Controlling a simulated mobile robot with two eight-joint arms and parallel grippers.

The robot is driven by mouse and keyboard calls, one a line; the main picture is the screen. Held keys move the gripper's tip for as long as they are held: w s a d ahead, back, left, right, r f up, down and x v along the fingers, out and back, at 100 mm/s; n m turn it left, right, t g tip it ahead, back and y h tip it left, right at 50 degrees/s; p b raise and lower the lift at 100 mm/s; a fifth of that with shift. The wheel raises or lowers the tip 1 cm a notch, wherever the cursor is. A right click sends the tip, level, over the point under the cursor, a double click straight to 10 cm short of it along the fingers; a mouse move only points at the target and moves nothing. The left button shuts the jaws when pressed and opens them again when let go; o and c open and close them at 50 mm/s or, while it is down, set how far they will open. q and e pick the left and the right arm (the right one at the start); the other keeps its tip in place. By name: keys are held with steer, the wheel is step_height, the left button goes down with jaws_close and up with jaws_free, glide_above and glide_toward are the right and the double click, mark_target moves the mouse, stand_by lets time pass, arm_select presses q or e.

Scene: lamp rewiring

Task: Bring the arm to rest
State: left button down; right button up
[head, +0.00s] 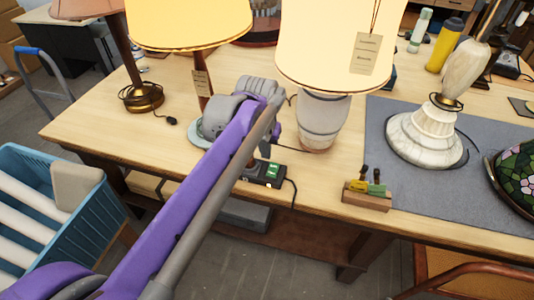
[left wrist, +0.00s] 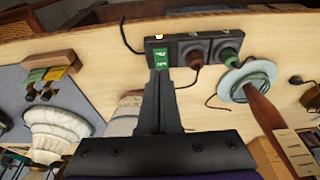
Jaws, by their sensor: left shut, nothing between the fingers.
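My left arm crosses the head view from the lower left, purple and grey. Its wrist (head: 258,92) is over the table, and the fingers are largely hidden there. In the left wrist view my left gripper (left wrist: 161,78) is shut and empty. Its tips appear at the green lit switch (left wrist: 160,58) of the black power strip (left wrist: 177,46); I cannot tell whether they touch. The strip's switch end also shows in the head view (head: 271,173). A brown plug (left wrist: 195,57) and a green plug (left wrist: 229,53) sit in the strip. My right gripper is not in view.
Glowing lampshades (head: 190,22) and (head: 338,45) stand close to my wrist. A marble lamp (head: 425,137) stands on the grey mat (head: 395,185). A wooden tool block (head: 367,199) is near the table's front edge. A blue crate (head: 95,225) is at left.

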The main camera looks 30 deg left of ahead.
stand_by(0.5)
arm_select(q)
steer(key=s+d+f+m+t, duration=0.1)
steer(key=s+d+f, duration=0.3)
steer(key=s+f, duration=0.2)
steer(key=s+d+f+m+t, duration=0.1)
steer(key=s+d+f, duration=0.4)
steer(key=s, duration=0.5)
steer(key=shift+s+f+m+t+h, duration=0.2)
steer(key=shift+f+m+t+h, duration=0.1)
steer(key=shift+f+t, duration=0.15)
stand_by(0.8)
